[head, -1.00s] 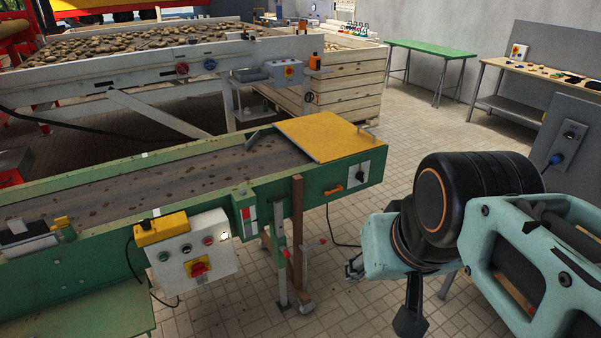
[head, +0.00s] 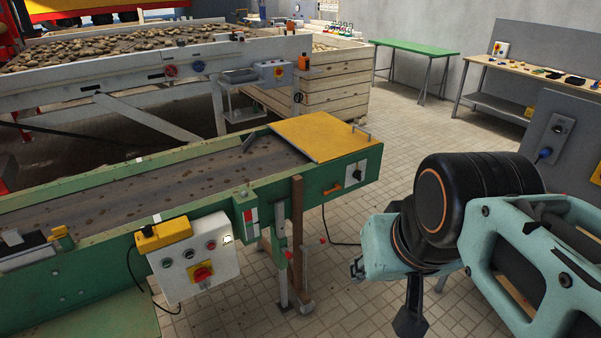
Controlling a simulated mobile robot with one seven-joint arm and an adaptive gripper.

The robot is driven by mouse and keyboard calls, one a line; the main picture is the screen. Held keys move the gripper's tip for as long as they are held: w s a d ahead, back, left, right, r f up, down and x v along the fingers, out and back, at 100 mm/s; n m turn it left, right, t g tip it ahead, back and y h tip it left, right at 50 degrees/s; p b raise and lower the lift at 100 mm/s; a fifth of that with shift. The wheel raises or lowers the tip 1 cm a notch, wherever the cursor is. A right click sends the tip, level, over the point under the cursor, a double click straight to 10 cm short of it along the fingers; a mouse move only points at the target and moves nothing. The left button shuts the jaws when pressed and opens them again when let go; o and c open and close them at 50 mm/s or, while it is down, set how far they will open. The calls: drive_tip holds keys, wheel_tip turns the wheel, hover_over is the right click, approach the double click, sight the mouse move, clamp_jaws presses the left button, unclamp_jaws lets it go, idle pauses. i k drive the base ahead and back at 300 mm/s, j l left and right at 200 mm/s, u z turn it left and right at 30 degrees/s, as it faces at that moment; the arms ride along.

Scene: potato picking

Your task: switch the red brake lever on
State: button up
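Small red parts show low on the green conveyor's legs. One red tip (head: 322,240) sticks out right of the brown wooden post, and a red piece (head: 288,254) sits against the post. Either may be the red brake lever; they are too small to tell, and so is their on or off position. A caster (head: 301,306) stands on the floor below the post. My gripper (head: 385,296) hangs at the lower right, right of the post and apart from it. Its dark finger parts are partly hidden by my arm, and I see nothing held.
The green conveyor (head: 325,186) with a yellow end plate (head: 312,137) fills the left and middle. A control box (head: 196,262) hangs on its side. A black cable runs to the floor. A grey cabinet (head: 570,130) stands at right. Tiled floor (head: 400,150) is free between.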

sight(322, 242)
drive_tip(key=l+u, duration=0.45)
drive_tip(key=l, duration=0.65)
drive_tip(key=k+l+u, duration=0.1)
drive_tip(key=l+u, duration=0.3)
drive_tip(key=l, duration=0.75)
drive_tip(key=l+u, duration=0.15)
drive_tip(key=u, duration=0.2)
drive_tip(key=l+u, duration=0.15)
drive_tip(key=u, duration=1.65)
drive_tip(key=i+l+z, duration=0.15)
drive_tip(key=l, duration=0.3)
drive_tip(key=l+z, duration=0.15)
drive_tip(key=l, duration=0.3)
drive_tip(key=i+l+z, duration=0.15)
drive_tip(key=l, duration=0.3)
